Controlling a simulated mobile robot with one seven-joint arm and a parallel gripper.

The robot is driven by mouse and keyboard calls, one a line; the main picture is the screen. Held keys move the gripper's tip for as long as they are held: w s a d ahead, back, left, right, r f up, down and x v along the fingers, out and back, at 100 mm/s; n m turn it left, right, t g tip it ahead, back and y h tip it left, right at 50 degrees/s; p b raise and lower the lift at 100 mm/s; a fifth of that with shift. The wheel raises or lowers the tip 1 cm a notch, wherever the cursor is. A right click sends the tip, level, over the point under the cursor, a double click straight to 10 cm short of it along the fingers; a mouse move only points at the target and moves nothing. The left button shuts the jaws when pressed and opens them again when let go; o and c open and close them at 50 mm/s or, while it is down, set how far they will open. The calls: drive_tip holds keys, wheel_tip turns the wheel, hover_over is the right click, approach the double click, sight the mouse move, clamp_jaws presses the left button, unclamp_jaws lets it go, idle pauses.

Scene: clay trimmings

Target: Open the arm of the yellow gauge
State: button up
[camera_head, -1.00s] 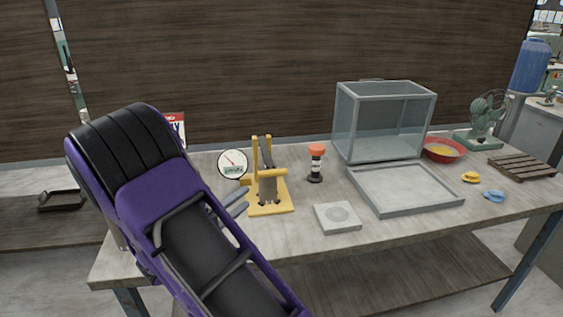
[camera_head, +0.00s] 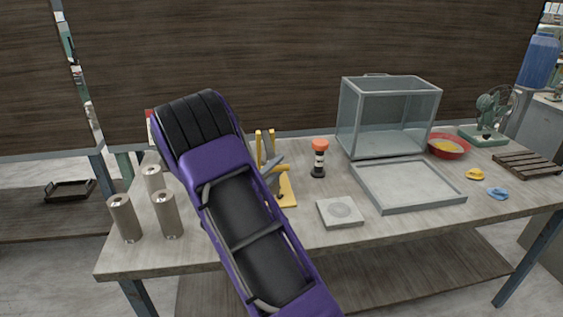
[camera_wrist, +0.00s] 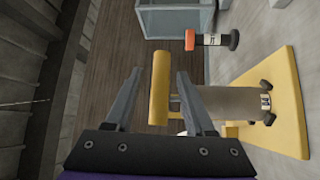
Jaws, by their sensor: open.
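The yellow gauge stands on the worktable, its upright posts (camera_head: 259,146) and flat base (camera_head: 288,191) showing in the head view. My arm hides its left part, and its round dial does not show. In the wrist view its yellow base (camera_wrist: 288,112) is at the right, with a grey cylindrical body (camera_wrist: 235,104) and a yellow bar (camera_wrist: 158,92) toward the middle. My gripper (camera_wrist: 160,72) is open, its two grey fingers on either side of the yellow bar. I cannot tell whether they touch it. In the head view my gripper (camera_head: 272,172) is at the gauge, partly hidden.
An orange-topped black-and-white post (camera_head: 319,158) stands right of the gauge. A grey square plate (camera_head: 340,212) lies in front, near a shallow tray (camera_head: 408,205) and a glass case (camera_head: 388,117). Several metal cylinders (camera_head: 125,218) stand at the left end of the worktable (camera_head: 230,255).

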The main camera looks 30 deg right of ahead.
drive_tip(key=shift+x, duration=1.4)
clamp_jaws()
idle(0.4)
